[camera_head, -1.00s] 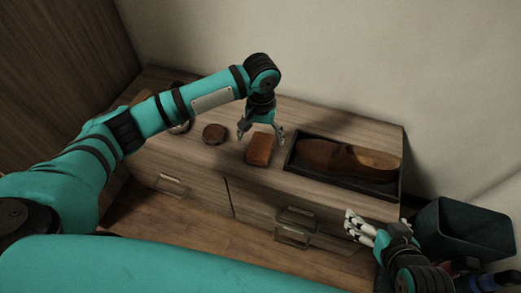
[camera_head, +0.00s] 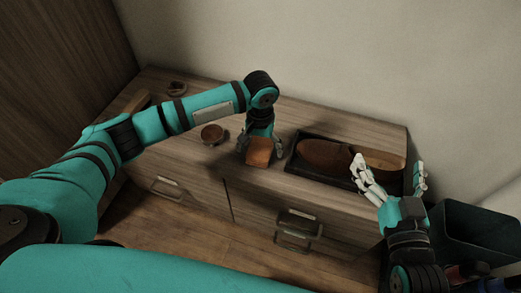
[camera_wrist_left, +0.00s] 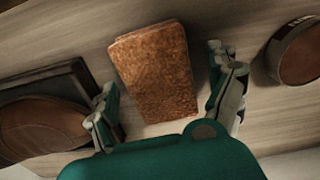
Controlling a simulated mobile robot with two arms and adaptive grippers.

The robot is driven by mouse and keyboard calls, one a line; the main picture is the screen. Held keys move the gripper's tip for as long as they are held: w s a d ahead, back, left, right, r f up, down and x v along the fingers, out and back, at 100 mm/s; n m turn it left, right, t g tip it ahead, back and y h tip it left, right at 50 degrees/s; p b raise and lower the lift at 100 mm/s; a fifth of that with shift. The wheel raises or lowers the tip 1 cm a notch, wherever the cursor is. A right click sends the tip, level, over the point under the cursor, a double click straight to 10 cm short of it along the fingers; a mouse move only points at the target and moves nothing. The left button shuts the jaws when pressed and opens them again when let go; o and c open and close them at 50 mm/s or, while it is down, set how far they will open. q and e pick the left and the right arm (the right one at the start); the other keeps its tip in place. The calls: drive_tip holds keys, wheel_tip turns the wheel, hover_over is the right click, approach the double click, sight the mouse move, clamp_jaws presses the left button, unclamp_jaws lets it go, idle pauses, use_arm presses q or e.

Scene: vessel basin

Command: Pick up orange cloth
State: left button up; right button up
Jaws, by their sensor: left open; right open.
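The orange cloth (camera_head: 259,152) is a folded orange-brown block lying on the wooden cabinet top, left of the black tray. My left gripper (camera_head: 259,156) is lowered over it, with its open fingers on either side. In the left wrist view the cloth (camera_wrist_left: 158,72) lies between the spread fingertips of the left gripper (camera_wrist_left: 168,98), with a visible gap on the right; contact on the left side is unclear. My right gripper (camera_head: 392,178) is open and empty in front of the tray's right end.
A black tray (camera_head: 291,166) with a brown shoe (camera_head: 325,155) is right of the cloth. A round brown tin (camera_head: 212,134) stands to its left, also in the left wrist view (camera_wrist_left: 298,52). A dark bin (camera_head: 475,240) stands at the right. Drawers with handles are below.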

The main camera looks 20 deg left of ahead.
sight(255, 154)
use_arm(q)
drive_tip(key=c, duration=1)
drive_tip(key=shift+c, duration=0.2)
